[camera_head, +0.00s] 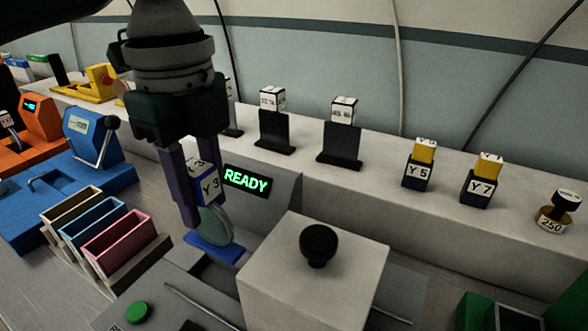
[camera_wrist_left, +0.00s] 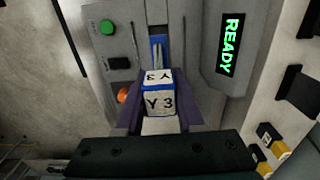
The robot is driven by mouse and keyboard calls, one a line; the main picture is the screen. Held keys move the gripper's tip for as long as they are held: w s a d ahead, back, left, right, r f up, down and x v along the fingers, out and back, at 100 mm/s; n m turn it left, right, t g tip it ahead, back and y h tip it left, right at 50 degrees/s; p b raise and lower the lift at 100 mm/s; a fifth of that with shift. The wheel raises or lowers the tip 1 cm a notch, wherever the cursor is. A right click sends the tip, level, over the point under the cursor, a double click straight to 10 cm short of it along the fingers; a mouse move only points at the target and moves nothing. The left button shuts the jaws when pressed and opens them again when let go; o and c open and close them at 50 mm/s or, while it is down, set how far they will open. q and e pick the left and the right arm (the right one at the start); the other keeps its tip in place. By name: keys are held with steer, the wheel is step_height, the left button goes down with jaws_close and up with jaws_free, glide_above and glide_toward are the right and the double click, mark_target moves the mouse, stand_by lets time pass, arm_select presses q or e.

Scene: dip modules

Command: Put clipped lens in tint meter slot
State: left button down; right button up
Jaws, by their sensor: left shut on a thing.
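My left gripper (camera_head: 196,192) is shut on the white and blue block of the clip marked Y 3 (camera_head: 207,182). The round, clear lens (camera_head: 214,224) hangs below the clip, upright. The tint meter (camera_head: 275,198) is a grey machine with a green READY display. The lens is just over the blue slot piece (camera_head: 213,247); whether its lower edge is inside I cannot tell. In the left wrist view the clip (camera_wrist_left: 160,104) sits between the fingers (camera_wrist_left: 160,118), in line with the blue slot (camera_wrist_left: 157,50). My right gripper is not in view.
A grey block with a black knob (camera_head: 319,246) stands right of the slot. A green button (camera_head: 137,312) is in front. Coloured bins (camera_head: 120,238) and a blue machine (camera_head: 85,150) are at left. Clips Y 5 (camera_head: 418,168) and Y 7 (camera_head: 481,181) stand on the back ledge.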

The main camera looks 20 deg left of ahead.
mark_target(195, 167)
arm_select(q)
step_height(195, 167, down, 8)
steer(key=shift+b, duration=0.4)
steer(key=shift+f, duration=0.1)
steer(key=c, duration=0.5)
jaws_free()
step_height(195, 167, up, 12)
steer(key=shift+r+p, duration=0.15)
steer(key=shift+p, duration=0.5)
